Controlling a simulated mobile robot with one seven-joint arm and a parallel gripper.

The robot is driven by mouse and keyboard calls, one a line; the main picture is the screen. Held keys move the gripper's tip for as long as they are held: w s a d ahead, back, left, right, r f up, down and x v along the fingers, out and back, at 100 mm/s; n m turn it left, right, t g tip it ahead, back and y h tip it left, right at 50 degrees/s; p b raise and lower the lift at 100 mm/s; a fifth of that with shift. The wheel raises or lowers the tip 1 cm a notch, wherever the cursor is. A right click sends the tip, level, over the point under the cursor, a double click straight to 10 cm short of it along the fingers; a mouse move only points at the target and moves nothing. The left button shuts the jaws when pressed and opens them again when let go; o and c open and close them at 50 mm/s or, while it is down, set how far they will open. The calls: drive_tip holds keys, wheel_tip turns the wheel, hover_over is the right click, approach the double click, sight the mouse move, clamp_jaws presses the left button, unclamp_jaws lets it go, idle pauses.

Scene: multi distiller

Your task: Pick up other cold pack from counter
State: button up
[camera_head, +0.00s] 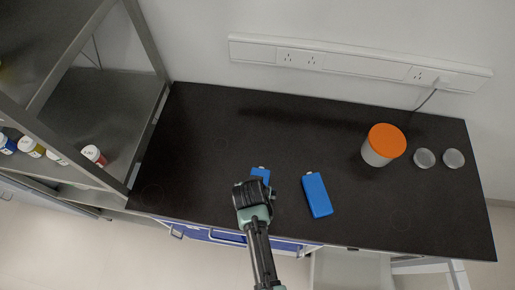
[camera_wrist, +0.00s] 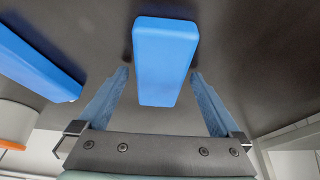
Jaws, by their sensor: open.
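Two blue cold packs lie on the black counter. In the head view, one cold pack (camera_head: 261,173) is mostly hidden by my gripper (camera_head: 251,187); the other cold pack (camera_head: 317,195) lies a little to the right, in full view. In the wrist view, my gripper (camera_wrist: 160,73) is open, and the nearer cold pack (camera_wrist: 165,50) shows between the lines of its two fingers, with a gap on each side. The second cold pack (camera_wrist: 35,65) is at the left edge, outside the fingers.
The black counter (camera_head: 220,125) holds a grey container with an orange lid (camera_head: 384,145) and two round grey discs (camera_head: 424,158) at the right. A metal shelf (camera_head: 110,110) with small bottles stands at the left. The counter behind the packs is clear.

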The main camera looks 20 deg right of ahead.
drive_tip(key=c, duration=1.5)
